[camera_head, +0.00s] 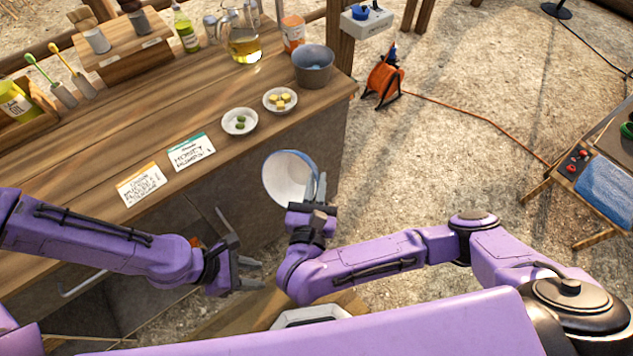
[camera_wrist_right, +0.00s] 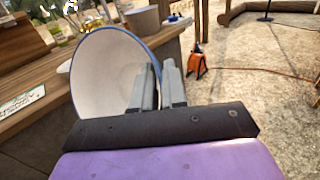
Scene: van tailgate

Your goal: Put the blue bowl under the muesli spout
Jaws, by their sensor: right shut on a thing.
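The blue bowl (camera_head: 287,180) has a white inside and a blue rim. It is held tilted in the air in front of the counter's edge, its opening facing the head camera. My right gripper (camera_head: 315,190) is shut on the bowl's right wall. In the right wrist view, the bowl (camera_wrist_right: 105,72) fills the left middle and the two fingers (camera_wrist_right: 160,80) pinch its right rim. My left gripper (camera_head: 252,272) is open and empty, low in front of the counter. No muesli spout can be made out in either view.
The wooden counter (camera_head: 90,150) carries two small dishes (camera_head: 239,121) (camera_head: 280,99), two cards (camera_head: 191,151) (camera_head: 141,184), a grey bucket (camera_head: 312,66), a glass jug (camera_head: 240,40) and a bottle (camera_head: 186,28). An orange cable reel (camera_head: 384,80) stands on the gravel. A table (camera_head: 600,170) is at right.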

